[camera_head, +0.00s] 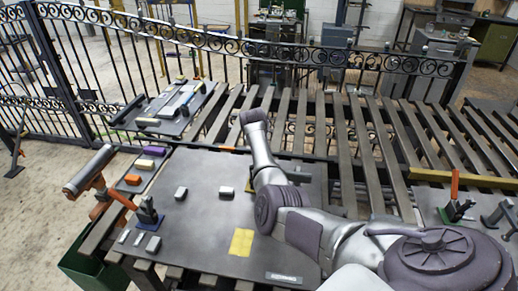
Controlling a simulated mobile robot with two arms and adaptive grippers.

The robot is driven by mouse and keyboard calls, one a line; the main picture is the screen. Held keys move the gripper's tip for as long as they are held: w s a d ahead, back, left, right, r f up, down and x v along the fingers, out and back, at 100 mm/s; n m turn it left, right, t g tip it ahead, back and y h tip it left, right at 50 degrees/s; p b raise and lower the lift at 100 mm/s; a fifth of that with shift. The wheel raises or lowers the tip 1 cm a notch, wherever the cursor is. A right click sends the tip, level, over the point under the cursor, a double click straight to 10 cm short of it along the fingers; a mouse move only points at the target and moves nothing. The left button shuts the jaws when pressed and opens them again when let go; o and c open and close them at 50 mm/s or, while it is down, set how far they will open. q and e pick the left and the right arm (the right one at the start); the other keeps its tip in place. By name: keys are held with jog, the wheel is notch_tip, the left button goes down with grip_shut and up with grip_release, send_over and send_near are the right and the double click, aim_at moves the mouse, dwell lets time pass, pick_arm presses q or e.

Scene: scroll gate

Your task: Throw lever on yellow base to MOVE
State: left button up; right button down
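A small yellow patch (249,184) shows on the dark board, just behind my arm's link. It may be a yellow base, but my arm hides most of it and I see no lever or MOVE label there. A flat yellow square (241,242) lies nearer on the same board, with no lever on it. One of my arms comes in from the lower right and folds over the board. I cannot make out its gripper. No arm comes in from the left, and my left gripper is not in view.
A lever unit on a blue base (148,220) stands at the board's left edge, by an orange handle and grey cylinder (90,170). A dark lever unit with an orange handle (455,187) stands at right. Small blocks (181,193) lie on the dark board (200,225). A scroll fence (200,40) runs behind.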

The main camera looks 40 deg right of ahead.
dwell(0.5)
jog(key=c, duration=1.1)
grip_release()
jog(key=shift+w+d+f, duration=0.1)
jog(key=shift+d+f, duration=0.05)
jog(key=shift+f, duration=0.05)
jog(key=shift+r, duration=0.1)
jog(key=v, duration=1.2)
